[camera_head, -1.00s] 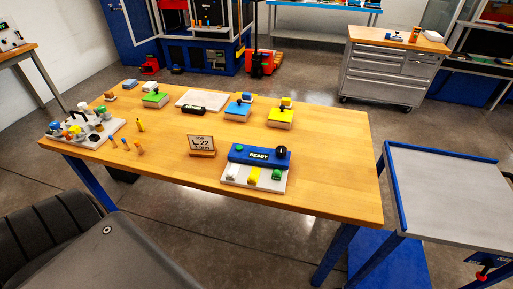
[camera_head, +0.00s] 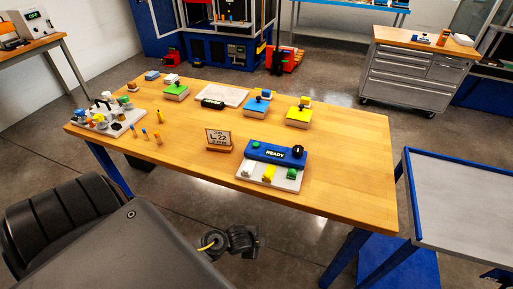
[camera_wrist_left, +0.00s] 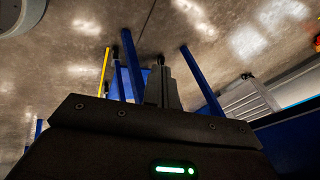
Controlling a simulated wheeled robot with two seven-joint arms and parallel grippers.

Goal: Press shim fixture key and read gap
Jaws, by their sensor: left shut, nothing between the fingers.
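The fixture (camera_head: 268,177) stands near the front edge of the wooden table in the head view. It has a blue block (camera_head: 258,149) with a display reading READY, a black knob (camera_head: 298,151) and a pale base carrying white (camera_head: 247,170), yellow (camera_head: 269,174) and green (camera_head: 291,174) keys. Nothing touches the keys. My left gripper (camera_wrist_left: 161,62) shows in its wrist view, shut and empty, with floor and blue legs beyond it. A dark part of my arm shows at the bottom of the head view, below the table. My right gripper is not in view.
A small sign (camera_head: 218,139) showing 22 stands left of the fixture. Blue (camera_head: 256,108) and yellow (camera_head: 299,117) blocks, a pale plate (camera_head: 222,95) and a crowded board (camera_head: 108,120) share the table (camera_head: 345,160). Its right end is clear. A blue-edged grey cart (camera_head: 465,200) stands right.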

